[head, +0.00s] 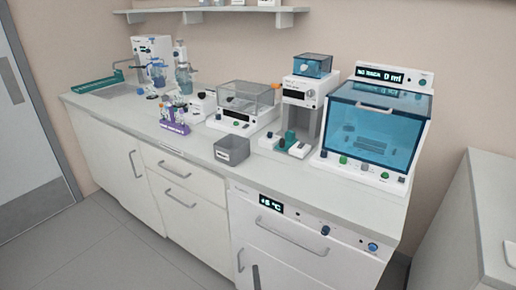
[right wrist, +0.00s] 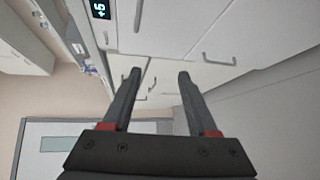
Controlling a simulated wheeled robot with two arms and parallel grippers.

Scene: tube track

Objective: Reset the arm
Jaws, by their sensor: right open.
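My right gripper (right wrist: 160,78) is open in the right wrist view. Its two dark fingers stand apart with nothing between them, and cabinet fronts show beyond them. In the head view only a small dark tip of the right gripper (head: 256,277) shows at the bottom edge, in front of the lower cabinets. The rest of my right arm is out of the head view. My left gripper is in neither view.
A long counter (head: 200,150) carries lab devices, a purple tube rack (head: 174,124), a grey bin (head: 232,150) and a blue-windowed machine (head: 372,125). Cabinets with handles are below. Another counter (head: 490,200) stands at right. Floor (head: 110,245) is clear at lower left.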

